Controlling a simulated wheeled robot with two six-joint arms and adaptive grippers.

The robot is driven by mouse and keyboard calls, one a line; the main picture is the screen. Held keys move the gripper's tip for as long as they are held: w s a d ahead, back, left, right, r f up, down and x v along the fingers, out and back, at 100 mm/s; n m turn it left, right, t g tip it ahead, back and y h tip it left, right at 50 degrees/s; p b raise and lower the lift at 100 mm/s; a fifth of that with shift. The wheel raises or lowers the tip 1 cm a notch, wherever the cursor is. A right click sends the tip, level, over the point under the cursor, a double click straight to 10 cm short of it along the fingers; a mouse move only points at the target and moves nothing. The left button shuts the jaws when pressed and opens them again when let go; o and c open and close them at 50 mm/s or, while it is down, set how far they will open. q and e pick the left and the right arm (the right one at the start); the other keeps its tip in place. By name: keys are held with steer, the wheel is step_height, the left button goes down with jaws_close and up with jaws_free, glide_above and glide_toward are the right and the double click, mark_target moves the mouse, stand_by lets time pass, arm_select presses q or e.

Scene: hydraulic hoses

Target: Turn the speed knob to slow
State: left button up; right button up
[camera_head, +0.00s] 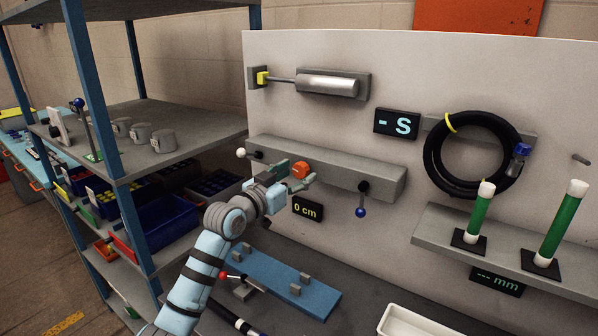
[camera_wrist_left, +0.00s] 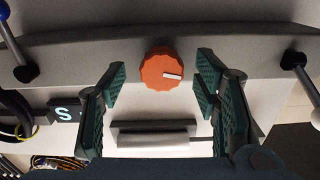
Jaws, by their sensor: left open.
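The speed knob (camera_head: 299,170) is a small orange scalloped dial on the front of a grey bar on the white panel. In the left wrist view the knob (camera_wrist_left: 162,70) faces me, with a white pointer mark running from its middle toward the right of the picture. My left gripper (camera_head: 289,178) is at the knob, and in its wrist view the green-padded fingers (camera_wrist_left: 162,80) stand open on either side of it, with gaps showing. No slow or fast marking is readable around the knob. My right gripper is not in view.
A white-knobbed lever (camera_head: 241,153) and a blue-knobbed lever (camera_head: 361,211) flank the knob on the bar (camera_head: 385,180). A display reading "0 cm" (camera_head: 307,209) hangs below. A cylinder (camera_head: 327,85) and coiled black hose (camera_head: 435,165) are mounted above and right.

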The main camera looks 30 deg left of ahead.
arm_select(q)
steer(key=shift+w, duration=0.75)
steer(key=shift+s+r, duration=0.15)
steer(key=shift+s, duration=0.1)
steer(key=shift+w, duration=0.15)
steer(key=c, duration=1.1)
steer(key=shift+c, duration=0.2)
